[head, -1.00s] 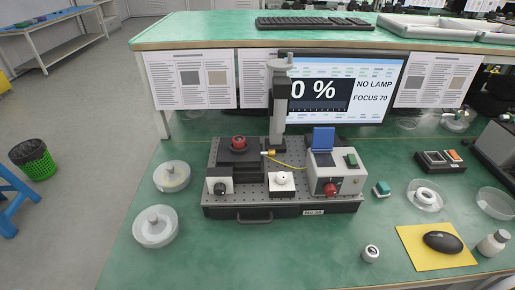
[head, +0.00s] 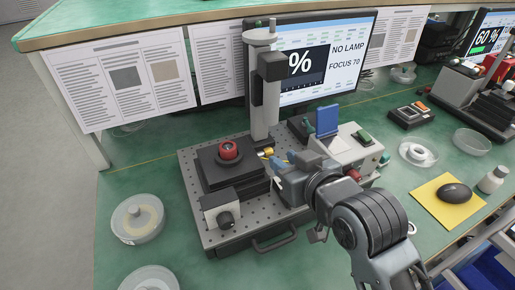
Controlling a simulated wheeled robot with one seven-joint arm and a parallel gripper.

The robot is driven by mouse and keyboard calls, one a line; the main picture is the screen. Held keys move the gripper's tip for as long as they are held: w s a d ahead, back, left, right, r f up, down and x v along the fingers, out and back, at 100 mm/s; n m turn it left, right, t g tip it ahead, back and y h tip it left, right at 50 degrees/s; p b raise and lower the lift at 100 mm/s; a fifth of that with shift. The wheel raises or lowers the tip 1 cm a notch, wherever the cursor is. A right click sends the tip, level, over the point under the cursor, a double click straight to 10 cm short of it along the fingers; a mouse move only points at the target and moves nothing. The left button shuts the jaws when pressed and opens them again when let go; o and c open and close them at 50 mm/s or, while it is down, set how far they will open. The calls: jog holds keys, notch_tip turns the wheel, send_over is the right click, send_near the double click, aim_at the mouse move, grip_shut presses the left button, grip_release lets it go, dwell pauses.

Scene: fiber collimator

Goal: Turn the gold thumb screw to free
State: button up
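The small gold thumb screw (head: 266,153) shows at the right of the stage, near the foot of the grey upright column (head: 264,105). A red-topped round part (head: 229,151) sits on the black stage (head: 232,172) to its left. My gripper (head: 282,159) comes in from the lower right, low over the breadboard (head: 190,165). Its two bluish fingers look apart, with their tips just right of the gold screw. I see nothing held between them. Whether a fingertip touches the screw is too small to tell. My gripper and arm hide the right front of the breadboard.
The control box (head: 345,148) with a blue flap (head: 327,121) stands close right of my gripper. The monitor (head: 340,50) behind reads NO LAMP and FOCUS 70. A white block with a black knob (head: 226,219) is at the front left. Round dishes (head: 138,219) lie left.

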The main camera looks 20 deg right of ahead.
aim_at(269, 150)
jog(key=x, duration=0.7)
jog(key=shift+w, duration=0.2)
jog(key=shift+c, duration=0.2)
jog(key=shift+f, duration=0.15)
grip_shut()
